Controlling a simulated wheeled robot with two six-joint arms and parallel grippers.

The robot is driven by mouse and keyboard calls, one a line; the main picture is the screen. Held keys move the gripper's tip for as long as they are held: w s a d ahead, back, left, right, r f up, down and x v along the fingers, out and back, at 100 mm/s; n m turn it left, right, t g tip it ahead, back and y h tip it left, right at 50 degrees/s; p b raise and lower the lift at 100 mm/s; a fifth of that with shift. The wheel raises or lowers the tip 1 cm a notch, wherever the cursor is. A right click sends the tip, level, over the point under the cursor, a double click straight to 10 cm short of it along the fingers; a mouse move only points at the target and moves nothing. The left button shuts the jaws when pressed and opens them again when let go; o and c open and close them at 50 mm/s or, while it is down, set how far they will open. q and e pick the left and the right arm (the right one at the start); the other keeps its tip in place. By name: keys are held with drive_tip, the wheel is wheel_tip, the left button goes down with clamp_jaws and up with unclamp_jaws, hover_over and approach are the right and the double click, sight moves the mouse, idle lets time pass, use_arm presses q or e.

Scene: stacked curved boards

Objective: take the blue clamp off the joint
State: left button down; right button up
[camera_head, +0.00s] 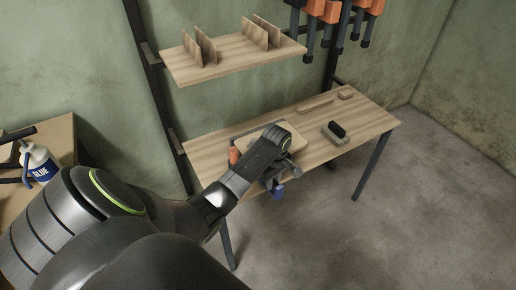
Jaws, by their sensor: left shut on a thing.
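My left arm reaches from the lower left to the front edge of the wooden workbench. My left gripper (280,174) is at that edge, shut on the blue clamp (278,193). Only a small blue part of the clamp shows, below the gripper; the rest is hidden behind my wrist. The pale stacked boards (292,139) lie on the bench just behind my wrist, partly covered by it. I cannot tell whether the clamp still touches the boards. My right gripper is not in view.
An orange handle (234,155) stands left of my wrist. A dark-topped block (336,130) and small wood pieces (316,105) lie on the bench's right side. A shelf with upright dividers (232,57) and hanging orange clamps (329,12) are above. A glue bottle (40,164) stands far left.

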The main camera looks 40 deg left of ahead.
use_arm(q)
drive_tip(key=s+d+p, duration=0.2)
drive_tip(key=d+p, duration=0.2)
drive_tip(key=d, duration=0.2)
drive_tip(key=shift+s+d+p, duration=0.3)
drive_tip(key=shift+s+p, duration=0.05)
idle(0.6)
